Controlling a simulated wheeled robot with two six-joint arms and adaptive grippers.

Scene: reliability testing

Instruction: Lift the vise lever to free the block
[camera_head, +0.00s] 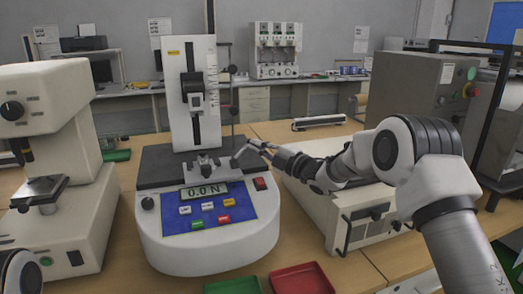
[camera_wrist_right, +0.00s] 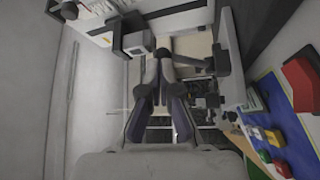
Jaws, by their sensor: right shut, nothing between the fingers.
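The small grey vise (camera_head: 205,166) sits on the dark bed of the force tester (camera_head: 207,230), behind its display reading 0.0 N. A thin lever (camera_head: 240,153) seems to stick out on the vise's right side. The block is too small to tell apart from the jaws. My right gripper (camera_head: 268,148) reaches in from the right, with its tips close to the lever; I cannot tell whether they touch. In the right wrist view its fingers (camera_wrist_right: 164,60) are together and empty. My left gripper is out of view; only a bit of my left arm shows at the bottom left.
A white hardness tester (camera_head: 55,160) stands on the left. A low beige instrument (camera_head: 335,210) lies under my right arm. A red tray (camera_head: 302,279) and a green tray (camera_head: 232,287) are at the front. The tester's upright column (camera_head: 190,95) rises behind the vise.

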